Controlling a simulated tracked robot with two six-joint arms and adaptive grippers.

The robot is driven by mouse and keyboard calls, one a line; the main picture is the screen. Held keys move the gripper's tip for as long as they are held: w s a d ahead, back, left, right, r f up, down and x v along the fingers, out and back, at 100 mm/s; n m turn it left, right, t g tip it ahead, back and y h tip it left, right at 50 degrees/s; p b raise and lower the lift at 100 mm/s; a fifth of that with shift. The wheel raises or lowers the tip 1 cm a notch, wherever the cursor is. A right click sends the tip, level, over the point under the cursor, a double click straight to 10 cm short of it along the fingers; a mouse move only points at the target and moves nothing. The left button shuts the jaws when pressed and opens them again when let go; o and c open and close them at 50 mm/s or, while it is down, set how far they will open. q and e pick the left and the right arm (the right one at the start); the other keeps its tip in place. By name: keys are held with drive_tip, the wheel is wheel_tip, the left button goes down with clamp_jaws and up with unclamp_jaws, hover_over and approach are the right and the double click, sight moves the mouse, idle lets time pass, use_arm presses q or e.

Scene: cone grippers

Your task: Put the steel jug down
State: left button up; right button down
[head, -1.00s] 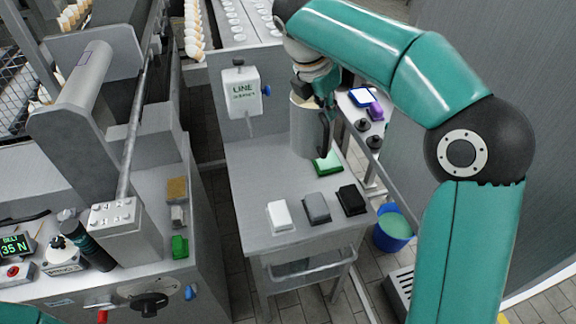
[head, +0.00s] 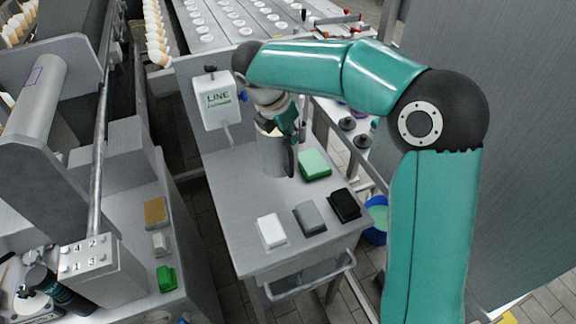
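The steel jug (head: 271,158) is a grey cylinder with a dark handle on its right side. It is upright over the back part of the grey table (head: 233,195), left of a green block. Its base is at or very close to the table top; I cannot tell whether it touches. My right gripper (head: 288,134) is at the jug's upper right, by the handle, and appears shut on it. The arm and wrist partly hide the fingertips and the jug's rim. My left gripper is not in view.
The green block (head: 315,164) lies just right of the jug. White (head: 271,230), grey (head: 309,217) and black (head: 345,204) blocks lie along the front. A LINE box (head: 217,101) stands behind left. The table's left part is clear. A blue bucket (head: 377,220) stands beyond the right edge.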

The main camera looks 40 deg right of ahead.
sight(278, 158)
wheel_tip(278, 158, down, 10)
drive_tip(key=shift+s+r, duration=0.1)
drive_tip(key=shift+r, duration=0.15)
drive_tip(key=c, duration=1.6)
unclamp_jaws()
drive_tip(key=shift+f, duration=0.1)
drive_tip(key=shift+o, duration=1.4)
